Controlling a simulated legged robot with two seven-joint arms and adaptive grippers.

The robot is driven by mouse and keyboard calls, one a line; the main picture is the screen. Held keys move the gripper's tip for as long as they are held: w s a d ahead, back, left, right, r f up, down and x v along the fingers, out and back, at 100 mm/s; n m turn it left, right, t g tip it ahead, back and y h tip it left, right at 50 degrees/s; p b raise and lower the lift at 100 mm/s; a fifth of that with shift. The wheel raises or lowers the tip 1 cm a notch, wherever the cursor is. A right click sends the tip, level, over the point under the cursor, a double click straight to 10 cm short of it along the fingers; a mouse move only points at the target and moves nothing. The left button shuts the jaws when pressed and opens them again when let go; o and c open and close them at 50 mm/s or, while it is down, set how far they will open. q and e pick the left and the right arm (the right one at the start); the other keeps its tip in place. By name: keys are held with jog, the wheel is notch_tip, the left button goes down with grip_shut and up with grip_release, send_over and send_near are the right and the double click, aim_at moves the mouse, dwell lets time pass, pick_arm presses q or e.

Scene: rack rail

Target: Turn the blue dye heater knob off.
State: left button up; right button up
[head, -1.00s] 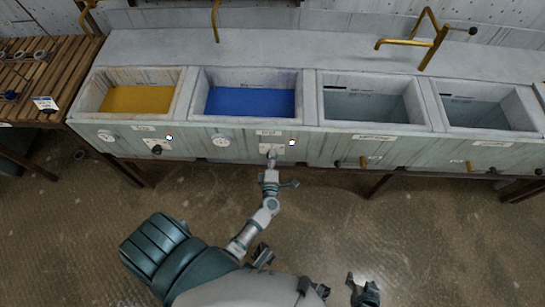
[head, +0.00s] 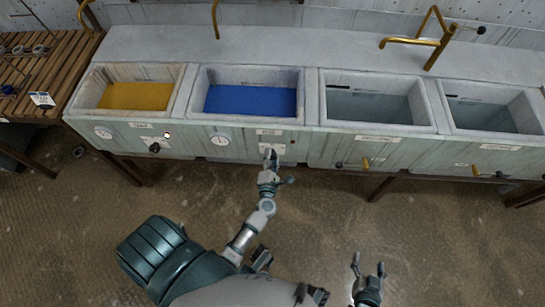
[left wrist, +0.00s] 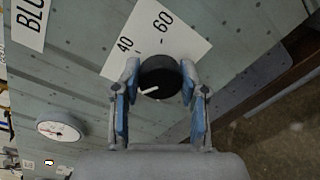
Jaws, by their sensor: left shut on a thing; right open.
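The blue dye vat (head: 250,102) is second from the left in the row. The black heater knob (left wrist: 160,77) shows in the left wrist view on a white plate (left wrist: 150,38) marked 40 and 60. Its white pointer line lies nearly level in that picture, pointing left. My left gripper (head: 269,158) is shut on the knob, with a finger on either side (left wrist: 160,92). In the head view the gripper mostly hides the knob. The lamp (head: 291,142) beside it looks dark. My right gripper (head: 369,270) is open and empty, low over the floor.
A gauge (head: 220,140) sits left of the blue vat's plate. The yellow vat's knob (head: 154,148) and lit lamp (head: 167,135) are further left. Two grey vats (head: 370,107) with brass taps stand right. Open floor lies in front.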

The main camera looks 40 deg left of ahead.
pick_arm(q)
jog(key=shift+s+f, duration=0.2)
jog(key=shift+f, duration=0.25)
jog(key=o, duration=1.1)
jog(key=shift+o, duration=0.2)
jog(key=shift+w+r, duration=0.1)
jog(key=shift+r, duration=0.05)
jog(key=shift+r, duration=0.1)
jog(key=v, duration=1.2)
